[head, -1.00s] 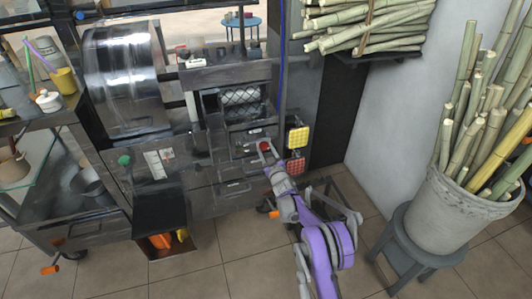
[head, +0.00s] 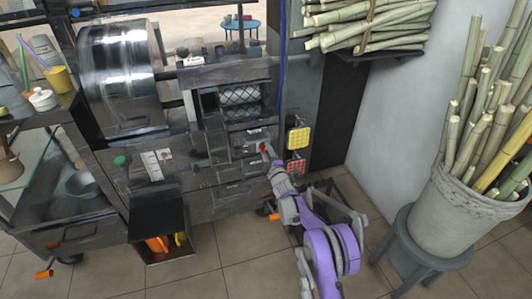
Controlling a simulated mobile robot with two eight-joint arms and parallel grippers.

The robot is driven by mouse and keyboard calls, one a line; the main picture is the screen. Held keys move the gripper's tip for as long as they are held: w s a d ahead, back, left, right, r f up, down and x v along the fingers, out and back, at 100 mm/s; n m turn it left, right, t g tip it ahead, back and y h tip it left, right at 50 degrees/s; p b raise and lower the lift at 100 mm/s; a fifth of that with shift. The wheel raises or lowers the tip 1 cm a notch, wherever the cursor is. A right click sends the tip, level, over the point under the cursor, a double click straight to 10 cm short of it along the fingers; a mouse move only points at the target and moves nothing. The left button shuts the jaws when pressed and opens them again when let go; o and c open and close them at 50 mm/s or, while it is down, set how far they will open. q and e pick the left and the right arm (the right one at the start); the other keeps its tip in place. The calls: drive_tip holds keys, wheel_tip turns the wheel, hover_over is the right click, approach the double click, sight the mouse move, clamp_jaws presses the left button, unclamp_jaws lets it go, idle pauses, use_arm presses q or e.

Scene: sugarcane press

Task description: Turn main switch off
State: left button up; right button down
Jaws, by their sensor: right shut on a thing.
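A small red knob (head: 263,148), which looks like the main switch, sits at the right end of the dark metal press (head: 215,202). My right gripper (head: 268,156) reaches up to it from the lower right, at the end of a purple and grey arm. The gripper is shut at the red knob, and its fingers partly hide the knob. The exact turn of the knob is too small to read. My left gripper is out of view.
A yellow pad (head: 299,138) and a red pad (head: 296,168) hang just right of the knob. A green knob (head: 121,160) is on the press's left front. A cane bucket (head: 450,220) stands on a stool at right. Tiled floor is open in front.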

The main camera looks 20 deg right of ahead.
drive_tip(key=shift+n, duration=1.7)
drive_tip(key=shift+c, duration=1.4)
unclamp_jaws()
